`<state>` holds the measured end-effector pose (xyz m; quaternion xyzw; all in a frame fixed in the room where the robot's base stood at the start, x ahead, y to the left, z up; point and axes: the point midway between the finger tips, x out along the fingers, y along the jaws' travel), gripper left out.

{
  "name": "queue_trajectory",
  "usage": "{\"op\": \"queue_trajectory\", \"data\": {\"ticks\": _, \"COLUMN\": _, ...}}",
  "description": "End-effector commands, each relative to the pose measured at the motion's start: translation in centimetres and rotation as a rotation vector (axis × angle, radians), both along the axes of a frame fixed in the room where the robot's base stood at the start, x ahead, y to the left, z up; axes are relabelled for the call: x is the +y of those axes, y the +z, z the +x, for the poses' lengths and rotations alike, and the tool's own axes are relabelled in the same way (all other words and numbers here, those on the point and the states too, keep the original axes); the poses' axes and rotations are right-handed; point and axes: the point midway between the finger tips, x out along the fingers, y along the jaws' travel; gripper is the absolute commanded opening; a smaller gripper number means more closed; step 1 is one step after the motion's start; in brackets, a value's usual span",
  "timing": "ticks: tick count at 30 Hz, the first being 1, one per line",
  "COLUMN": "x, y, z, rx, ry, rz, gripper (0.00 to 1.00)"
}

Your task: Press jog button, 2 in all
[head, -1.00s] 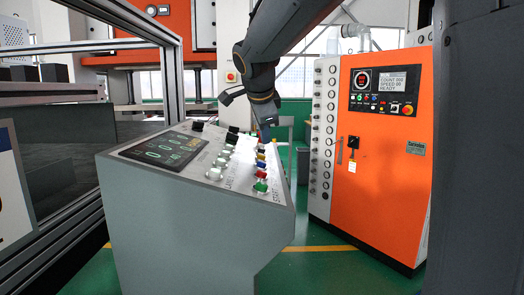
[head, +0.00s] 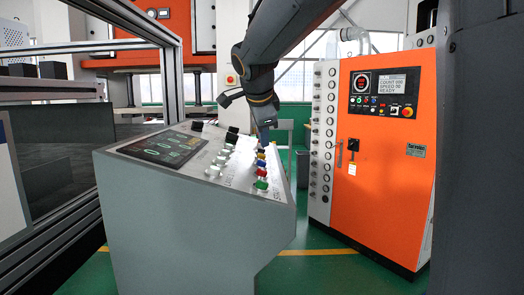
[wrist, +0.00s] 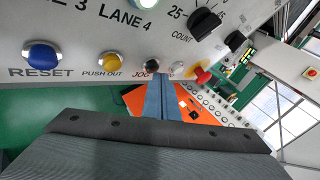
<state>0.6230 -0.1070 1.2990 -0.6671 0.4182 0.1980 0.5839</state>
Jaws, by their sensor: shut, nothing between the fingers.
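The jog button (wrist: 152,67) is a small dark button in a metal ring, above the partly covered JOG label in the wrist view. My gripper (wrist: 161,78) is shut and empty, its two blue-grey fingers together. Its fingertips appear just below the jog button in the wrist view; I cannot tell whether they touch it. In the head view my gripper (head: 264,144) points down at the far end of the button row on the grey console (head: 190,230). The jog button cannot be made out there.
Beside the jog button are the yellow PUSH OUT button (wrist: 109,62), the blue RESET button (wrist: 42,55), and a red mushroom knob (wrist: 200,74). A black COUNT dial (wrist: 205,20) is above. An orange cabinet (head: 385,200) stands right of the console.

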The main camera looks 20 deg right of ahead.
Motion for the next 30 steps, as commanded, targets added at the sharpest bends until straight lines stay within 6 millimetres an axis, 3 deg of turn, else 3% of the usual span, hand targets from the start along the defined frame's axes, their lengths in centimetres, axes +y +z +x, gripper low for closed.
{"op": "queue_trajectory", "data": {"ticks": 30, "x": 0.21, "y": -0.75, "z": 0.08, "rx": 0.001, "ry": 0.000, "rz": 0.000, "gripper": 0.00}}
